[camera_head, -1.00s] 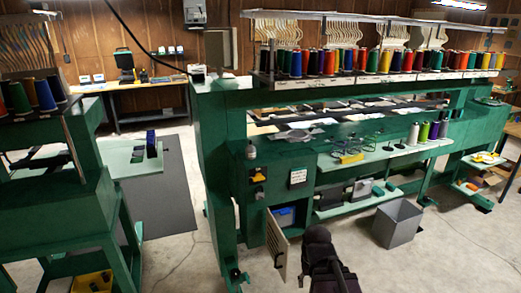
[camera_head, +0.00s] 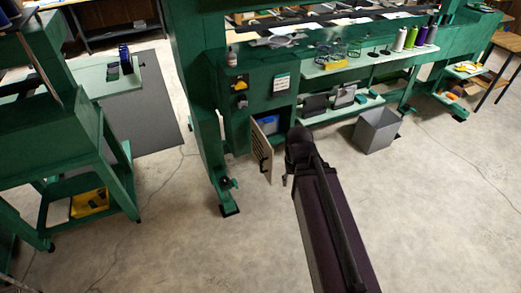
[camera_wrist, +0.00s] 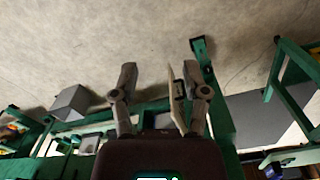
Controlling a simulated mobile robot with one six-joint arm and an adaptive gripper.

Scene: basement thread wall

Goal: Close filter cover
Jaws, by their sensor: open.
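The filter cover (camera_head: 260,152) is a pale slatted panel with a dark handle. It stands swung open from the lower front of the green machine, with a blue thing (camera_head: 268,125) in the opening behind it. My gripper (camera_head: 285,180) is just right of the cover in the head view, its fingers mostly hidden by my wrist. In the wrist view my gripper (camera_wrist: 160,76) is open with its fingers wide apart. The cover (camera_wrist: 177,100) shows edge-on between them, close to the right finger. I cannot tell whether they touch.
A grey bin (camera_head: 376,130) stands on the floor right of my arm. The machine's green leg and foot (camera_head: 226,190) are left of the cover. A green stand (camera_head: 75,150) is farther left. The concrete floor in front is clear.

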